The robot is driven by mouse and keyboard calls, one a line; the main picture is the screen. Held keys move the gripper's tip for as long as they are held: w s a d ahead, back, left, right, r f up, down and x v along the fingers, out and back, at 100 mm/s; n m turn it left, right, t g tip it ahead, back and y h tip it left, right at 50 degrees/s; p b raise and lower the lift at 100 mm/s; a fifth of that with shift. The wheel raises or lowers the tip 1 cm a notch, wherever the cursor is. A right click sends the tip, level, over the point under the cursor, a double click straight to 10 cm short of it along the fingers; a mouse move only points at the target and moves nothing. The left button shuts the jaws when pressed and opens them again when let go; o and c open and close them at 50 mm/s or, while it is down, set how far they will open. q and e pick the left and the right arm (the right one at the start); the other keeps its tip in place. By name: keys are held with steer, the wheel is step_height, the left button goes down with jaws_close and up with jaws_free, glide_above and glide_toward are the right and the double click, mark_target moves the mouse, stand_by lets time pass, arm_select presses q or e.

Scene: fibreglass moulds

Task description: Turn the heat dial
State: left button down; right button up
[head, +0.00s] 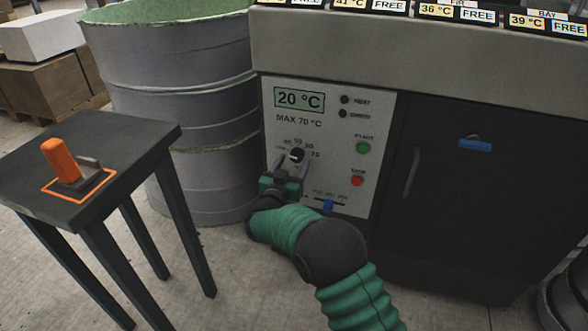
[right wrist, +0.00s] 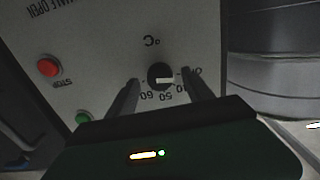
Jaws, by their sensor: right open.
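The heat dial (head: 297,155) is a small black knob with a white pointer on the pale control panel (head: 383,120). Temperature numbers are printed around it. In the head view its pointer faces left. In the upside-down right wrist view the dial (right wrist: 160,76) shows between my fingertips, pointer towards the OFF mark. My right gripper (head: 291,165) is open just in front of the dial, one finger on each side. In the right wrist view the gripper (right wrist: 161,80) shows a gap between each finger and the knob. My left gripper is not in view.
The display (head: 299,99) reads 20 °C above MAX 70 °C. A dark stand (head: 130,140) with an orange handle (head: 62,160) and a grey drum (head: 175,75) stand left.

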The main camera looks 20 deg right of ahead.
steer(key=shift+w+d, duration=0.35)
steer(key=shift+w, duration=0.15)
jaws_close()
steer(key=shift+r, duration=0.1)
steer(key=m+p, duration=0.1)
steer(key=m, duration=0.2)
steer(key=shift+m, duration=2.3)
jaws_free()
